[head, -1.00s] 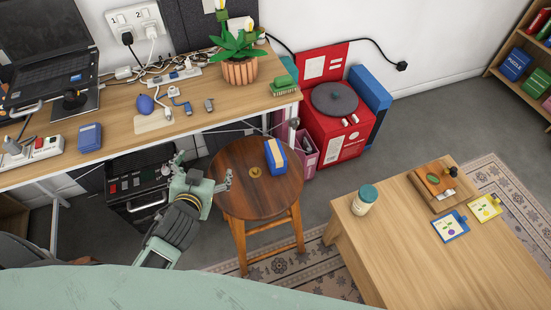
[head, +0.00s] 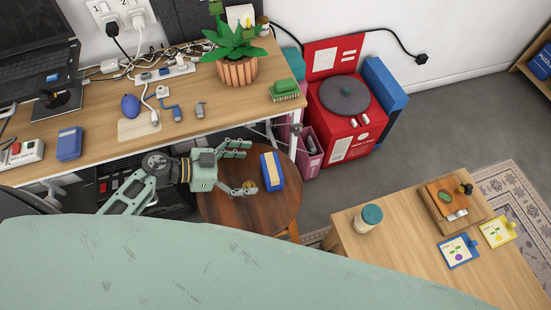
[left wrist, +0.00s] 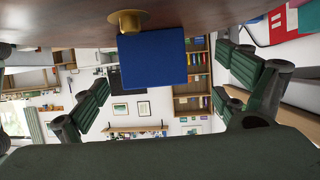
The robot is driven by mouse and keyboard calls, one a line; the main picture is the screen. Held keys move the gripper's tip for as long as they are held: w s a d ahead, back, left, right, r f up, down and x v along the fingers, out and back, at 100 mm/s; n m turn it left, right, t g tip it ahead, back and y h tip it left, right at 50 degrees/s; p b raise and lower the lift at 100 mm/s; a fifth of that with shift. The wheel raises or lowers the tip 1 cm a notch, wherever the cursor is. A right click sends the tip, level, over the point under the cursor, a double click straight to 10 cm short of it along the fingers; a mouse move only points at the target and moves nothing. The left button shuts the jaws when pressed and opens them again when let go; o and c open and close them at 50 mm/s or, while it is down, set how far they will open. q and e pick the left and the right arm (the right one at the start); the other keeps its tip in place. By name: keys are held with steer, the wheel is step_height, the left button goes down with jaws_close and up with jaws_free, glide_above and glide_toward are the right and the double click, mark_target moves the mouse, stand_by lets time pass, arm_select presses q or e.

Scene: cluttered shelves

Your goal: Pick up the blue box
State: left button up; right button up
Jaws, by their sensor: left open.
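A small blue box (head: 275,172) with a pale stripe on top sits on the round wooden stool (head: 235,212). My left gripper (head: 242,168) is open and empty over the stool, just left of the box, with its fingers pointing toward it. In the left wrist view, upside down, the blue box (left wrist: 152,60) shows its plain blue face between the spread fingers, apart from them. A small brass piece (left wrist: 127,20) on the stool lies beside the box. My right gripper is in neither current view.
The desk (head: 215,118) edge runs just behind the stool, with another blue box (head: 69,143) and a potted plant (head: 238,70) on it. A pink bin (head: 310,150) and a red box (head: 340,135) stand behind right. A low table (head: 400,255) stands at the right.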

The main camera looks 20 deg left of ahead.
mark_target(272, 171)
arm_select(q)
steer(key=x, duration=0.4)
steer(key=shift+s+d+r, duration=0.25)
steer(key=shift+s+d, duration=0.05)
steer(key=shift+d, duration=0.05)
steer(key=shift+x, duration=1.2)
steer(key=shift+w+d+f, duration=0.15)
steer(key=shift+d+f, duration=0.05)
steer(key=c, duration=1)
steer(key=shift+c, duration=1.3)
arm_select(e)
steer(key=shift+g, duration=0.3)
steer(key=s, duration=0.4)
steer(key=shift+s+d+f, duration=0.15)
steer(key=shift+s+f, duration=0.05)
steer(key=shift+s, duration=0.05)
arm_select(q)
steer(key=shift+r, duration=0.15)
arm_select(e)
steer(key=shift+w, duration=0.2)
